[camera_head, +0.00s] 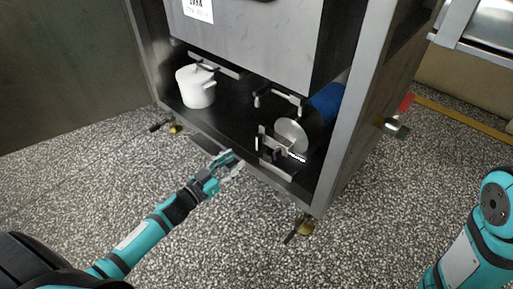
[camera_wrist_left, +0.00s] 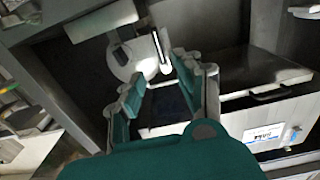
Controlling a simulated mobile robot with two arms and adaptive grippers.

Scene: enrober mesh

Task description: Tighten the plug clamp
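The plug clamp (camera_head: 272,148), a small metal and dark fitting, is low at the right front of the cabinet's black bottom shelf. A pale round disc (camera_head: 292,136) stands right beside it. In the left wrist view, a pale disc (camera_wrist_left: 124,66) with a bar across it shows beyond the fingers. My left gripper (camera_head: 232,164) is in front of the shelf edge, left of the clamp and apart from it. Its teal fingers (camera_wrist_left: 153,75) are spread with nothing between them. My right arm shows at the lower right, but its gripper is out of view.
A white lidded pot (camera_head: 196,88) stands at the shelf's left. A blue cylinder (camera_head: 326,102) lies behind the disc. The cabinet's right post (camera_head: 350,115) and overhanging box (camera_head: 250,40) border the opening. A red-handled valve (camera_head: 400,115) sticks out right. The speckled floor in front is clear.

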